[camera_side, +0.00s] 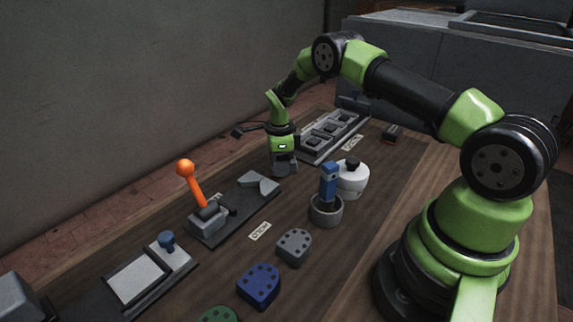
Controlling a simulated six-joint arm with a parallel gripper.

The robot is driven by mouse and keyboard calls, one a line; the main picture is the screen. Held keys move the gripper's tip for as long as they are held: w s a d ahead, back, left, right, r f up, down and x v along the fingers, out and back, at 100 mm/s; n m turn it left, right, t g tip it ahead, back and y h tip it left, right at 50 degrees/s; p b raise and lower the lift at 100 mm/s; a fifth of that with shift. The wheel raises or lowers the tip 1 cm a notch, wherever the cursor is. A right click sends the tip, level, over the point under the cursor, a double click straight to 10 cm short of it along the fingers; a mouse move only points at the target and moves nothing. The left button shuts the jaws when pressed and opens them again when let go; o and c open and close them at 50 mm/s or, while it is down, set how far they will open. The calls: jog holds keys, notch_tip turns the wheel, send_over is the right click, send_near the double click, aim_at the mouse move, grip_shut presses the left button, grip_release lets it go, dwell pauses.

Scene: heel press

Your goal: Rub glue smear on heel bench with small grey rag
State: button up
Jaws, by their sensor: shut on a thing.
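My gripper (284,166) points straight down at the far side of the wooden bench (350,250), just behind the grey angled blocks of the lever fixture. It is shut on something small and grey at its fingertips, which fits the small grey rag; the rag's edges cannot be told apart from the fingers. The fingertips are low, at or close to the bench top; I cannot tell whether they touch it. No glue smear can be made out; the spot under the gripper is hidden.
An orange-knobbed lever fixture (208,221) stands left of my gripper. A compartment tray (330,135) lies behind it. A white lidded pot (352,181), a cup with a blue-handled tool (326,211), and grey (294,247) and blue (259,286) heel blocks stand nearer.

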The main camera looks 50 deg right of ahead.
jog(key=shift+w, duration=1.65)
jog(key=shift+w+r, duration=0.1)
jog(key=shift+w, duration=0.05)
notch_tip(320, 180, up, 8)
